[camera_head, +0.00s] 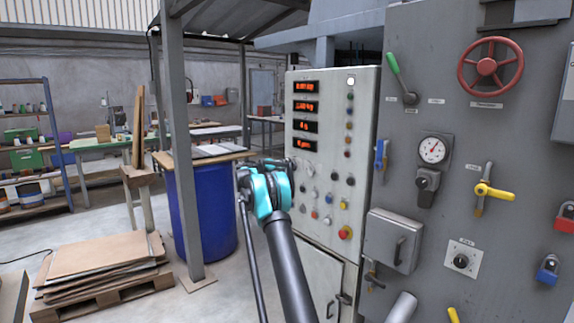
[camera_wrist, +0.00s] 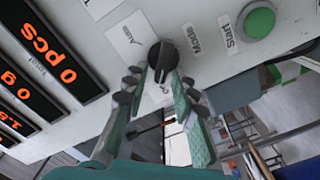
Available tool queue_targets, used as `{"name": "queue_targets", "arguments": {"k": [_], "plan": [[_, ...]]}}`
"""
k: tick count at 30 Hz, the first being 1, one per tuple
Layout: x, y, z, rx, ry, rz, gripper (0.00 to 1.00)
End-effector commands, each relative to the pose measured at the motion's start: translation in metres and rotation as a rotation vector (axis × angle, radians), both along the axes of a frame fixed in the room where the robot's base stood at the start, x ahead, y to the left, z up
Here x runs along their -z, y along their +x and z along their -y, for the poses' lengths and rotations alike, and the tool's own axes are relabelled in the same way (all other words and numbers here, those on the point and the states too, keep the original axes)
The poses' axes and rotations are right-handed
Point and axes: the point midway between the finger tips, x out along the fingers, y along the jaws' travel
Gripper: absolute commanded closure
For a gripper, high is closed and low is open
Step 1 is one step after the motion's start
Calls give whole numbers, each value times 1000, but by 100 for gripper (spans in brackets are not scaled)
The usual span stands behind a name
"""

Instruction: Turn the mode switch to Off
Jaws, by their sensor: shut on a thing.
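The mode switch (camera_wrist: 163,56) is a black rotary knob on the light control panel (camera_wrist: 90,130), beside a label reading "Mode" in the wrist view. My gripper (camera_wrist: 160,78) has one teal-and-grey finger on each side of the knob's grip, closed on it. A white plate with small markings lies beside the knob, and another small marking shows between the fingers; I cannot read them surely. In the head view my gripper (camera_head: 287,164) reaches the left part of the control panel (camera_head: 362,90), and the switch cannot be made out there.
A green Start button (camera_wrist: 259,21) is close to the switch. Red number displays (camera_wrist: 40,40) are on the other side. In the head view, more knobs and buttons lie below, with a red emergency button (camera_head: 345,232). A blue barrel (camera_head: 215,205) stands left of my arm.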

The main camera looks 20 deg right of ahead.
Motion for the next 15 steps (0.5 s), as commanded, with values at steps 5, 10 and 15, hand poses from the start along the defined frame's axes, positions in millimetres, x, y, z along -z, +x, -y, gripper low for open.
{"name": "queue_targets", "arguments": {"k": [5, 10, 15], "plan": [[3, 1, -1, 2, -34, -101, 100], [4, 1, -1, 2, -58, -168, 100], [5, 2, -1, 2, -70, -203, 100]]}}
